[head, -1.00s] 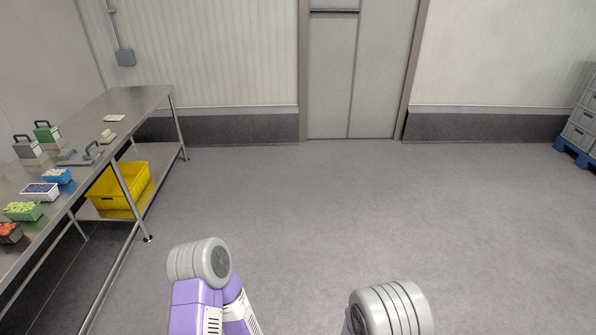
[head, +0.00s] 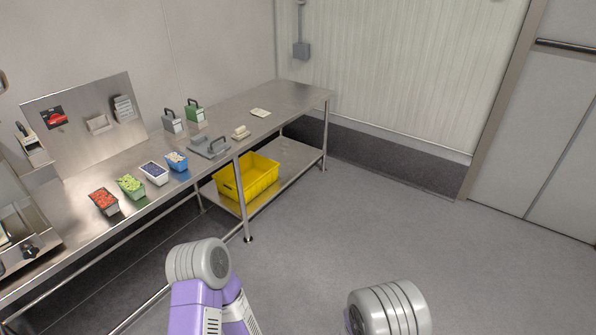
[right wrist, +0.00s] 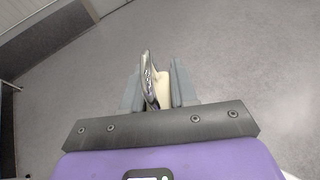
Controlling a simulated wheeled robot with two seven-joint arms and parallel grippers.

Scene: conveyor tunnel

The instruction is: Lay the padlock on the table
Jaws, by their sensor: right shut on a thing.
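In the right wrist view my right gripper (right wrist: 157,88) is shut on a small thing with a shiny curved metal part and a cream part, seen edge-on. I take it to be the padlock (right wrist: 149,80), though its full shape is hidden between the fingers. It is held above the grey floor. The steel table (head: 290,98) runs along the wall at the left of the head view. My left gripper is not in view; only parts of my arms show at the bottom of the head view.
The table holds red (head: 104,201), green (head: 131,187), white (head: 154,173) and blue (head: 176,161) tubs, grey (head: 172,122) and green (head: 194,113) handled blocks and a grey handled plate (head: 209,147). A yellow crate (head: 262,172) sits on its lower shelf. Bare tabletop shows at its far end; the floor is open.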

